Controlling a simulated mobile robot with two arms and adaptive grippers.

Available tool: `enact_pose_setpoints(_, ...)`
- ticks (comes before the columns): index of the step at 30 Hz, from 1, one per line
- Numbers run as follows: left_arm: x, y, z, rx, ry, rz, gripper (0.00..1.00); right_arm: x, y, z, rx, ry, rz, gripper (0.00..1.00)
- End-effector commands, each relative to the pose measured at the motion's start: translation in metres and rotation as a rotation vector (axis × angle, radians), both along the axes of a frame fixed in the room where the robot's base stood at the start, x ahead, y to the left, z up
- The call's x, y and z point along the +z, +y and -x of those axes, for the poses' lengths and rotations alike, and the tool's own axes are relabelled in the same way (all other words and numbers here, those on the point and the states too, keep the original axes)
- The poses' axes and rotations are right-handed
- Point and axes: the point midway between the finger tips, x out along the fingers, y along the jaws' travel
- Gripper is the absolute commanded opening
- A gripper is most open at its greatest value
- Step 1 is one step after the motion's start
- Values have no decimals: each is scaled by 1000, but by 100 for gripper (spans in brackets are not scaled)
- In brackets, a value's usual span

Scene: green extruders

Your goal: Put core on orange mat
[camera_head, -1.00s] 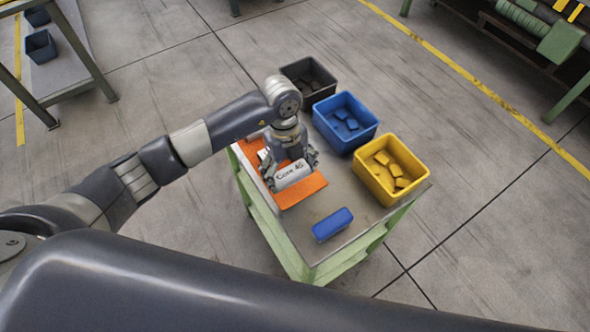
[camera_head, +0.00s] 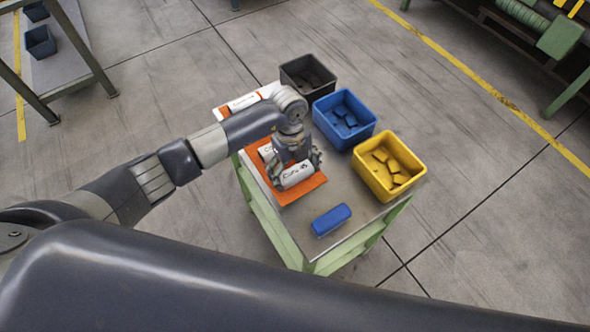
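A white cylindrical core (camera_head: 297,176) with black lettering lies across the front part of the orange mat (camera_head: 310,189) on the green cart. My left gripper (camera_head: 294,172) reaches down over it, with a finger at each end of the core. The fingers appear closed on it. The core is at or just above the mat; I cannot tell whether it touches. A second white core (camera_head: 266,152) lies behind it on the mat, partly hidden by my gripper. My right gripper is out of view.
A white and orange item (camera_head: 243,102) lies behind my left arm at the cart's back. Black (camera_head: 308,76), blue (camera_head: 344,120) and yellow (camera_head: 388,166) bins line the right side. A blue block (camera_head: 331,220) lies near the front. Bare cart top surrounds the block.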

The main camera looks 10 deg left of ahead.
Motion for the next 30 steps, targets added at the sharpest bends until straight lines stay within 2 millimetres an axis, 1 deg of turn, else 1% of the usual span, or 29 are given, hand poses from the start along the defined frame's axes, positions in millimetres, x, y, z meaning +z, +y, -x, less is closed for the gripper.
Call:
enact_pose_setpoints(12,1,0,0,0,0,0,100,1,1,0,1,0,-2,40)
enact_pose_setpoints(15,4,0,0,0,0,0,100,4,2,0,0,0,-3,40)
enact_pose_setpoints(17,8,1,-2,0,-4,1,100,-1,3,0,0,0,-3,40)
enact_pose_setpoints(20,22,2,-3,-2,-6,2,100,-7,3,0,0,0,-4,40)
enact_pose_setpoints(30,93,8,-10,0,-6,1,100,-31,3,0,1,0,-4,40)
